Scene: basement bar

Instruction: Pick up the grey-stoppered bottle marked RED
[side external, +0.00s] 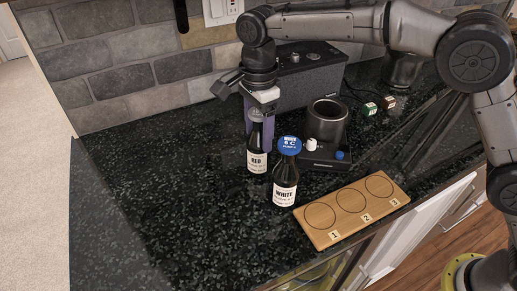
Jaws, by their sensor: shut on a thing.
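The dark bottle marked RED (257,162) stands upright on the black speckled counter, or very slightly above it; I cannot tell which. Its grey stopper and neck are at my gripper (257,113), which points down over it and is shut on the bottle's top. The fingertips are small and partly hidden here. A second dark bottle marked WHITE (285,187), with a blue cap (289,145), stands close in front and to the right of the RED bottle.
A purple object (267,136) stands just behind the RED bottle. A dark cup on a base (325,124) and a speaker box (310,72) are behind right. A wooden board (322,237) with numbered circles lies front right. The counter's left is clear.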

